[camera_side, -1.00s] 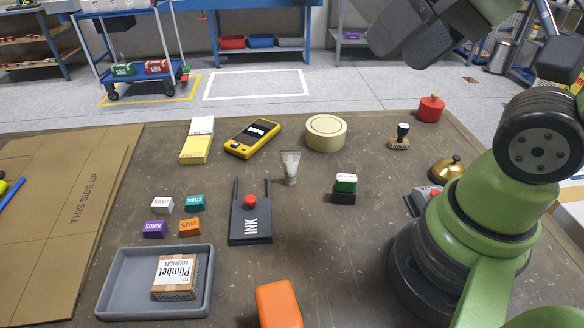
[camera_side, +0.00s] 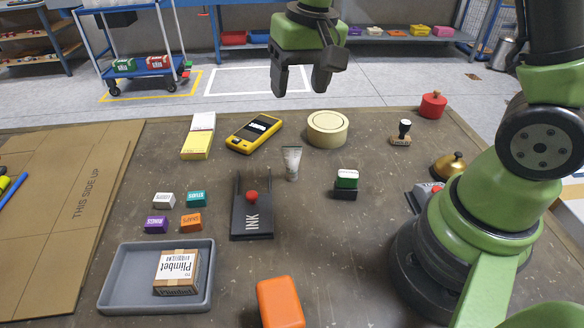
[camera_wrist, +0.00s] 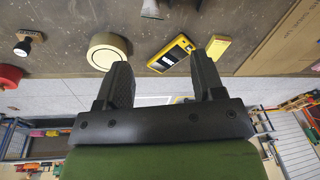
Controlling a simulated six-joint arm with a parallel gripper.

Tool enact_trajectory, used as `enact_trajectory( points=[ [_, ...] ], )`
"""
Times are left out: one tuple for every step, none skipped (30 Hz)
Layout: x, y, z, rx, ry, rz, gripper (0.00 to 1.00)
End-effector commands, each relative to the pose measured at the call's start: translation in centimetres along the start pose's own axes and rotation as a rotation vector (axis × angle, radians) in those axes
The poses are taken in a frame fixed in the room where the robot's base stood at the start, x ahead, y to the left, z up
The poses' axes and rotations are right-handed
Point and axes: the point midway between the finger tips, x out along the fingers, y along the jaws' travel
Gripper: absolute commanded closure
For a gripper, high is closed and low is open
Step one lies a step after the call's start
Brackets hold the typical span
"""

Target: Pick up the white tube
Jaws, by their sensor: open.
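My gripper (camera_side: 302,92) is open and empty, high above the far part of the table. It is above and behind the tube, well apart from it. Both dark fingers also show in the wrist view (camera_wrist: 165,72), with nothing between them.
A tape roll (camera_side: 327,128) and yellow device (camera_side: 254,133) are behind. A grey tray (camera_side: 205,292) holds a carton (camera_side: 176,272).

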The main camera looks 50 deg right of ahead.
Motion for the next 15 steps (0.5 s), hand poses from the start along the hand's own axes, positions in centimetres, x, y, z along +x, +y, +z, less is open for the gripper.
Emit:
enact_trajectory(
  points=[
    [2.0,0.0,-0.5,0.004,-0.034,0.025,0.38],
    [2.9,0.1,-0.8,0.007,-0.048,0.036,0.38],
    [4.1,0.1,-1.1,0.009,-0.066,0.051,0.38],
    [4.9,0.1,-1.2,0.010,-0.077,0.060,0.38],
    [5.7,0.2,-1.3,0.011,-0.088,0.069,0.38],
    [6.5,0.3,-1.5,0.013,-0.099,0.079,0.38],
    [7.1,0.3,-1.5,0.014,-0.106,0.085,0.38],
    [7.5,0.3,-1.6,0.015,-0.112,0.090,0.38],
    [8.0,0.4,-1.6,0.015,-0.118,0.095,0.38],
    [8.3,0.4,-1.6,0.015,-0.122,0.098,0.38],
    [8.6,0.5,-1.6,0.015,-0.125,0.100,0.38],
    [9.1,0.5,-1.6,0.015,-0.128,0.102,0.38],
    [9.5,0.6,-1.6,0.016,-0.130,0.104,0.38],
    [10.0,0.6,-1.5,0.016,-0.130,0.104,0.38],
    [10.6,0.7,-1.4,0.016,-0.131,0.105,0.38]
  ],
)
